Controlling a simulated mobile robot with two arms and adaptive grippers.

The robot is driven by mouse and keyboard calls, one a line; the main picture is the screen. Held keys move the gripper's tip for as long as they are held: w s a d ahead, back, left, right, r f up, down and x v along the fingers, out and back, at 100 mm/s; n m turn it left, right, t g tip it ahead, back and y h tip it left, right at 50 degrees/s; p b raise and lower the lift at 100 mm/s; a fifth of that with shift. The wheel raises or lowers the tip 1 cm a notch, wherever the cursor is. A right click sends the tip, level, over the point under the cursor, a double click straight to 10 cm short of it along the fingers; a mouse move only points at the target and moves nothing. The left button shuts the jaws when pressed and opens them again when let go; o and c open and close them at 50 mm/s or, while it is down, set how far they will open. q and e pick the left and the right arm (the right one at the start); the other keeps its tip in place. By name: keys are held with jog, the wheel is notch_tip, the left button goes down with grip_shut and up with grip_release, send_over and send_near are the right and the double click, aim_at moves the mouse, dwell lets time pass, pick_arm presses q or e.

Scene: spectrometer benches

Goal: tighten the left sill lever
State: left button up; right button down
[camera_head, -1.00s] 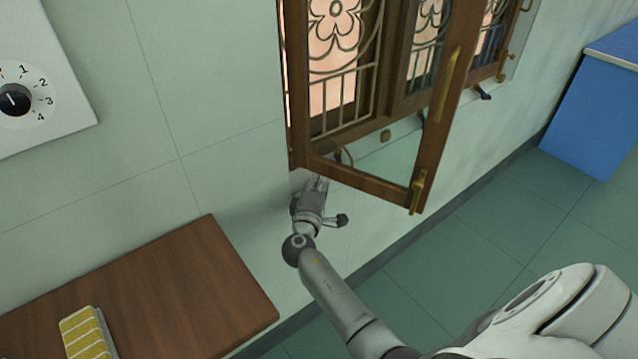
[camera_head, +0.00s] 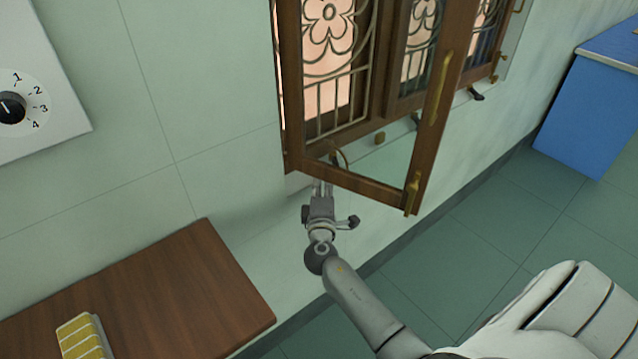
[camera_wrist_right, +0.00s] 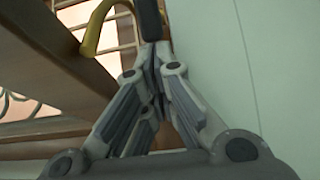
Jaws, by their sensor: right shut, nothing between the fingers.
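My right gripper (camera_head: 322,187) reaches up to the wall under the left end of the window. Its fingertips are partly hidden behind the bottom rail of the open sash. In the right wrist view the fingers (camera_wrist_right: 154,55) are together and hold nothing. A dark upright bar (camera_wrist_right: 149,18), perhaps the left sill lever, stands at or just beyond the fingertips; I cannot tell whether they touch. A curved brass piece (camera_wrist_right: 92,28) is left of it, and shows near the sill in the head view (camera_head: 343,158). My left gripper is not in view.
The open wooden sash (camera_head: 365,184) with its brass handle (camera_head: 440,88) juts out above my right gripper. A dark lever (camera_head: 476,94) sits farther right along the sill. A brown table (camera_head: 190,290) carrying a yellow-and-white block (camera_head: 82,338) is lower left. A blue cabinet (camera_head: 585,118) stands at right.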

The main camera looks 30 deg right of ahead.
jog(key=shift+n+t+y, duration=0.4)
jog(key=shift+n+y, duration=0.1)
jog(key=shift+y, duration=0.2)
jog(key=shift+s+d+b, duration=0.3)
jog(key=shift+s+d, duration=0.4)
jog(key=shift+d, duration=0.15)
jog(key=shift+s+d+b, duration=0.3)
jog(key=shift+s+d, duration=0.35)
jog(key=shift+d, duration=0.2)
